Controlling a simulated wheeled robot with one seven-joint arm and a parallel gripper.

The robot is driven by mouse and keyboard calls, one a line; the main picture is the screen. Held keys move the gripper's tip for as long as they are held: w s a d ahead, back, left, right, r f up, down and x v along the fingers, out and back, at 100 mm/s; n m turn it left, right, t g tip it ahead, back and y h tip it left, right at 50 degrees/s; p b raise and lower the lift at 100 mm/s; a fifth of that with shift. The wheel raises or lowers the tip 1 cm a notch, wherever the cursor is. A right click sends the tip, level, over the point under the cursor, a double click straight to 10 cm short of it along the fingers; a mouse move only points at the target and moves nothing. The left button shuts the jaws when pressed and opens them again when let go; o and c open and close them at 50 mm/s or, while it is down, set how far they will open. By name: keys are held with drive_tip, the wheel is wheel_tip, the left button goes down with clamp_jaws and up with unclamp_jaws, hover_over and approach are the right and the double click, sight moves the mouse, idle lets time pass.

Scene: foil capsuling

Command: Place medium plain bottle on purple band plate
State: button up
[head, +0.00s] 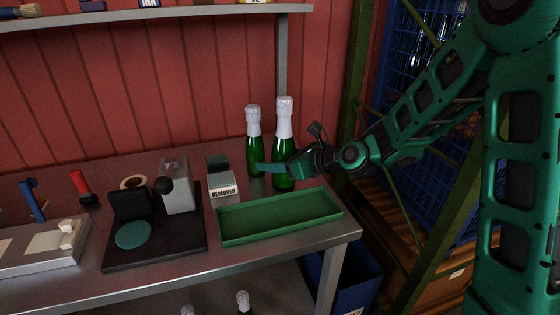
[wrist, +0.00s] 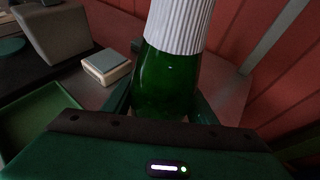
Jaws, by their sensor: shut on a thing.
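Two green bottles with white foil tops stand close together at the back right of the metal bench. My gripper (head: 270,168) reaches in from the right and is shut on the right-hand, taller-looking green bottle (head: 284,146). In the wrist view this bottle (wrist: 167,85), with its ribbed white foil, fills the space between the fingers. I cannot tell whether the held bottle's base touches the bench. I cannot make out a plate with a purple band in either view.
A green tray (head: 232,238) lies in front of the bottles. A box marked REMOVER (head: 222,188) stands left of them. A black-based device (head: 153,250) with a teal disc (head: 133,235) is further left. A shelf (head: 150,14) runs above; a green rack post (head: 352,90) stands right.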

drive_tip(key=o, duration=1.8)
drive_tip(key=shift+s+d, duration=0.1)
